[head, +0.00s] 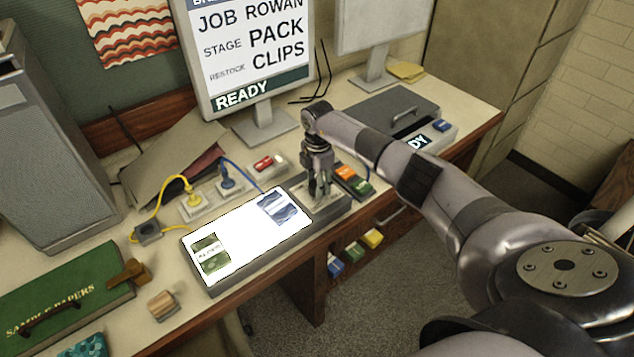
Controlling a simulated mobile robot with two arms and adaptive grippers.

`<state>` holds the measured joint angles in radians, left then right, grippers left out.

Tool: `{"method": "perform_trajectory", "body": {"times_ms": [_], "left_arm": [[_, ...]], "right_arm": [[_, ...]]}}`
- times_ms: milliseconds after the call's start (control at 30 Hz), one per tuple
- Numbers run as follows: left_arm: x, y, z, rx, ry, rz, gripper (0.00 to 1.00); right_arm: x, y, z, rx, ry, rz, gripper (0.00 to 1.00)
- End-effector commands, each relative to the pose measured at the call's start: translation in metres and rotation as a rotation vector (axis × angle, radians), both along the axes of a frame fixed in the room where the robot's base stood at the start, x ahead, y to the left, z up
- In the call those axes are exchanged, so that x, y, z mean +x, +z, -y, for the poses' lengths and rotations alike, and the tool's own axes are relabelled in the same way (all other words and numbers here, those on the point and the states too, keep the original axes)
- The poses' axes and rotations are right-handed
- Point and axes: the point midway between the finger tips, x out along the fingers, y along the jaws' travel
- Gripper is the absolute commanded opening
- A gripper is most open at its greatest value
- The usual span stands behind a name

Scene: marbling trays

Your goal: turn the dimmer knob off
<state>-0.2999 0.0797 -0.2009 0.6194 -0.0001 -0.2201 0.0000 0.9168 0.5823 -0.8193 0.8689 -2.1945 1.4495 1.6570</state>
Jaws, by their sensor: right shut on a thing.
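The light panel (252,246) glows bright white on the bench, with a green sample and a blue sample lying on it. A grey control end (335,208) sits at its right side. My right gripper (318,192) points down over this grey end, shut on the dimmer knob. The fingers hide the knob, so its turned position cannot be told. My left gripper is not in view.
Yellow and blue cables (166,190) run behind the panel. A monitor (250,60) stands behind. A green box (65,290) and wooden block (162,305) lie left.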

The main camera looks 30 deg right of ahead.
Motion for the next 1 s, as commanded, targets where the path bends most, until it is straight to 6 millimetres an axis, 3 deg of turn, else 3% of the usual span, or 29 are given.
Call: {"method": "perform_trajectory", "body": {"times_ms": [300,667,1000], "left_arm": [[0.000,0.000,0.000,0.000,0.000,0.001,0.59],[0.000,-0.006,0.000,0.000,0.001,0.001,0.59],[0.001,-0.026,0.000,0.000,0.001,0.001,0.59]], "right_arm": [[0.000,0.000,0.000,0.000,0.000,-0.001,0.11],[0.000,-0.001,0.001,-0.001,0.057,-0.002,0.11],[0.000,-0.003,0.002,-0.003,0.307,0.000,0.11]]}}
